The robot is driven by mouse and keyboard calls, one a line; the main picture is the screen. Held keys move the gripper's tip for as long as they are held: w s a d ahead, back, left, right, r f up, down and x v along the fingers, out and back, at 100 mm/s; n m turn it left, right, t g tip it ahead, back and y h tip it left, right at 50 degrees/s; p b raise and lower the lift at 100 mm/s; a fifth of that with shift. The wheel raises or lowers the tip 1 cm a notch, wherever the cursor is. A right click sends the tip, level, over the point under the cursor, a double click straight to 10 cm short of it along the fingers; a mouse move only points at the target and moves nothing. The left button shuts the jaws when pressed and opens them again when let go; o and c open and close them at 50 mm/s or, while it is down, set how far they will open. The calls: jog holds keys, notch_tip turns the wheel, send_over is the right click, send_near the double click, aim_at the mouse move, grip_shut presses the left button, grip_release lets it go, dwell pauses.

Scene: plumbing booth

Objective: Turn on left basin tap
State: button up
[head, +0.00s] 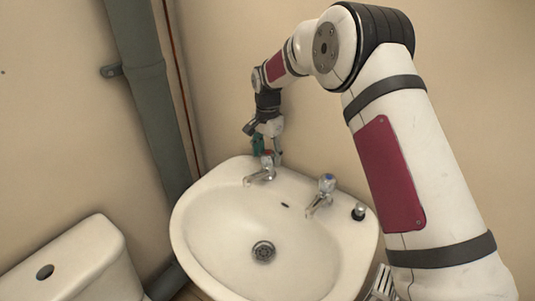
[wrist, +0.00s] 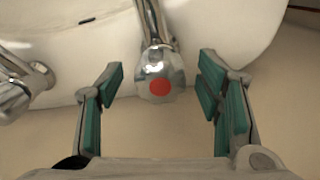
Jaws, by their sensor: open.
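The left basin tap (head: 262,173) stands at the back left of the white basin (head: 222,210). In the wrist view the left tap's chrome handle (wrist: 160,76) has a red dot on top and its spout points away over the basin. My gripper (head: 264,150) is above and around this tap. In the wrist view my gripper (wrist: 160,88) is open, with one green-padded finger on each side of the handle and a gap on both sides. The right tap (head: 323,192) has a blue-marked handle and also shows at the left of the wrist view (wrist: 22,85).
A plug (head: 359,211) sits on the basin's right rim. A drain (head: 263,251) is in the bowl. A toilet cistern (head: 80,262) is at the lower left. A grey pipe (head: 145,95) runs down the wall corner. The wall (head: 230,70) is close behind the basin.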

jog(key=shift+f, duration=0.15)
jog(key=shift+c, duration=0.4)
jog(key=c, duration=1.1)
